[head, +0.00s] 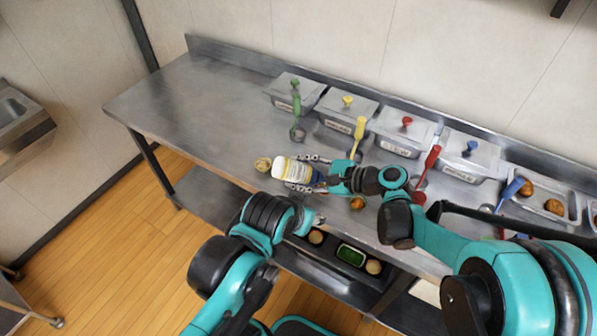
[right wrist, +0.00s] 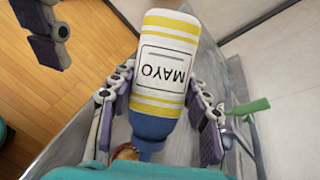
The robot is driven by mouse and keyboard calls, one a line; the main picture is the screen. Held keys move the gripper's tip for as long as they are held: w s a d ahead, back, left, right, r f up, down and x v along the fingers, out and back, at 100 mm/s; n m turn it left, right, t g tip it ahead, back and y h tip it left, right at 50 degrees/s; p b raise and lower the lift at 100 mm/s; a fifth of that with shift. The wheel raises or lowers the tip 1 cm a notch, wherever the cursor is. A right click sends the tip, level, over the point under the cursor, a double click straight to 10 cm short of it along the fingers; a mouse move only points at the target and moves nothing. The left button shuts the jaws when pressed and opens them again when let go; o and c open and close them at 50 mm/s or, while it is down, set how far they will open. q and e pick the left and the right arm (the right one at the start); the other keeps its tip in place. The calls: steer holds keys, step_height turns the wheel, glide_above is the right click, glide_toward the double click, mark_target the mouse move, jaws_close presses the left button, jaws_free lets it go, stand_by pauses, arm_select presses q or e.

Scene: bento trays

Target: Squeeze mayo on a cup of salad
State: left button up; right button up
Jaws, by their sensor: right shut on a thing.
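My right gripper (head: 308,172) is shut on the mayo bottle (head: 293,170), white with yellow bands and a blue cap. The bottle is tilted above the table, its white base to the left and its cap toward my gripper. In the right wrist view, the label on the mayo bottle (right wrist: 165,65) reads upside down and the blue cap points down. A small cup-like thing with reddish and yellow contents (right wrist: 125,152) shows partly beside the cap; I cannot tell if it is salad. My left gripper (head: 316,218) is near the table's front edge; its jaws are unclear.
Lidded metal containers (head: 347,108) line the back of the table, with coloured-handled utensils in front. A small yellowish round item (head: 263,164) sits left of the bottle. Below the front edge are round items and a green-filled container (head: 350,256). The table's left end is clear.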

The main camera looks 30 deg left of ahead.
steer(key=shift+w+a, duration=0.3)
steer(key=shift+d, duration=0.1)
steer(key=shift+s+d, duration=0.5)
steer(key=shift+s, duration=0.15)
steer(key=o, duration=0.5)
steer(key=shift+r, duration=0.1)
step_height(320, 180, up, 7)
steer(key=p, duration=0.5)
